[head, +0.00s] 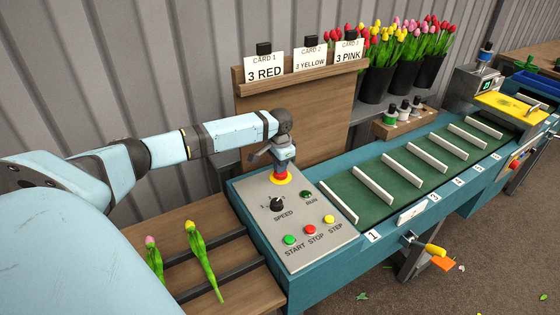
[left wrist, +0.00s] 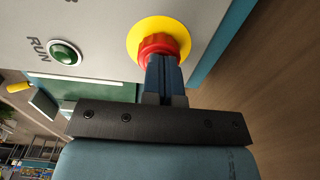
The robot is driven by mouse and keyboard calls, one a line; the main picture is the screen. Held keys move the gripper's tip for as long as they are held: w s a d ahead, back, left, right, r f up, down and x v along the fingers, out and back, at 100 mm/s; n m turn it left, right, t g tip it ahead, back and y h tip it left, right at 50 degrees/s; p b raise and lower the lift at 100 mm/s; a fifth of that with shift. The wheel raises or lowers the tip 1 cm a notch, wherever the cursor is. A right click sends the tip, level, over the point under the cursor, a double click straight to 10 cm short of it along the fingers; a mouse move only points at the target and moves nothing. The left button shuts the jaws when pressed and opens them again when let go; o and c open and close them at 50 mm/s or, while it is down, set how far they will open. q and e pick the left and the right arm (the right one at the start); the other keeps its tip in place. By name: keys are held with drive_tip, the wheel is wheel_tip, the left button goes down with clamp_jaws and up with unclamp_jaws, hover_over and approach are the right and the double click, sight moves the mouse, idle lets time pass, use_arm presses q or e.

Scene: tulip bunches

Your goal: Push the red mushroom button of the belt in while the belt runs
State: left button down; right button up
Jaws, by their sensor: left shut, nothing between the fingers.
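The red mushroom button (head: 281,180) with its yellow collar sits at the far end of the grey control panel (head: 318,246). It also shows in the left wrist view (left wrist: 158,43). My left gripper (head: 284,168) points down at the button from above, its fingers shut and empty. In the left wrist view the fingertips (left wrist: 162,62) overlap the button's edge; I cannot tell whether they touch it. The RUN lamp (head: 306,195) looks dark green. The green belt (head: 400,168) with white slats lies right of the panel; stills do not show whether it runs. My right gripper is not in view.
The SPEED knob (head: 277,204) and the green START (head: 290,240), red STOP (head: 310,230) and yellow STEP (head: 329,219) buttons are near the red button. A wooden card board (head: 290,110) stands behind. Two tulips (head: 205,262) lie on the left rack.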

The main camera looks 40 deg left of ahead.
use_arm(q)
wheel_tip(320, 180, up, 4)
drive_tip(key=p, duration=0.5)
drive_tip(key=shift+s+r+p, duration=0.1)
drive_tip(key=shift+r+p, duration=0.15)
drive_tip(key=shift+p, duration=0.1)
wheel_tip(320, 180, up, 10)
drive_tip(key=b, duration=0.1)
drive_tip(key=shift+f, duration=0.25)
